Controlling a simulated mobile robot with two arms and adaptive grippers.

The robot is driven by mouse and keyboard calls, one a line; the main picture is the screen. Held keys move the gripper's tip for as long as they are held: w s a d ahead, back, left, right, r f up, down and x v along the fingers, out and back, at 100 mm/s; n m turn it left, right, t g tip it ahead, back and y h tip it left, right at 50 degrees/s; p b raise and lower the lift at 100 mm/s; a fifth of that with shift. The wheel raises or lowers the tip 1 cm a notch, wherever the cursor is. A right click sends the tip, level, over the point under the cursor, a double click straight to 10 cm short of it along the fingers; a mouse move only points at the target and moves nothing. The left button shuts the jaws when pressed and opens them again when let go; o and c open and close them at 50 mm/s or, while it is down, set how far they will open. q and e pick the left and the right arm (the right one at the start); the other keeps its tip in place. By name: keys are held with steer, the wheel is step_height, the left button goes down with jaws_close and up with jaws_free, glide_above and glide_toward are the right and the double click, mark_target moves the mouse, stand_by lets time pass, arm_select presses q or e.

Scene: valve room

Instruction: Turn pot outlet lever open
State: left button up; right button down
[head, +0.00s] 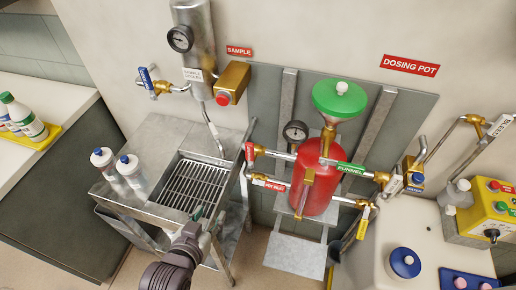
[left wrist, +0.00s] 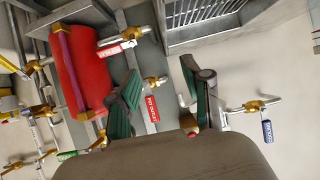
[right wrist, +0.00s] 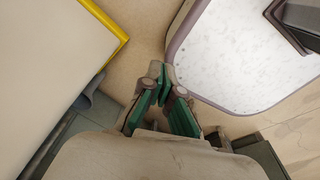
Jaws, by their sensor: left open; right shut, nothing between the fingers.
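The red dosing pot (head: 313,190) stands against the wall frame with small levers on its pipes. A red lever (head: 249,152) and a red-and-white tag or lever (head: 273,186) are on its left pipes. My right gripper (right wrist: 164,88) is shut and empty, away from the levers.
A steel sink stand (head: 170,140) with a grate and two white bottles (head: 118,170) is at the left. A sample cylinder (head: 195,40) with a blue lever (head: 146,77) hangs above it. A yellow control box (head: 485,205) and a blue-capped container (head: 403,263) are at the right.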

mark_target(249, 152)
arm_select(q)
steer(key=w+d+r+t+h, duration=0.3)
steer(key=d+r+t, duration=0.3)
steer(key=r, duration=0.1)
steer(key=shift+m, duration=0.3)
steer(key=p+x, duration=0.1)
steer(key=x, duration=0.3)
steer(key=p+x, duration=0.1)
steer(key=x, duration=0.3)
steer(key=f+p+x, duration=0.1)
steer(key=x, duration=0.4)
steer(key=shift+d+f, duration=0.1)
arm_select(e)
steer(key=r, duration=0.1)
steer(key=a+r, duration=0.1)
steer(key=r, duration=0.1)
steer(key=shift+w+a, duration=0.1)
steer(key=shift+a, duration=0.05)
arm_select(q)
jaws_close()
arm_select(e)
steer(key=shift+a, duration=0.2)
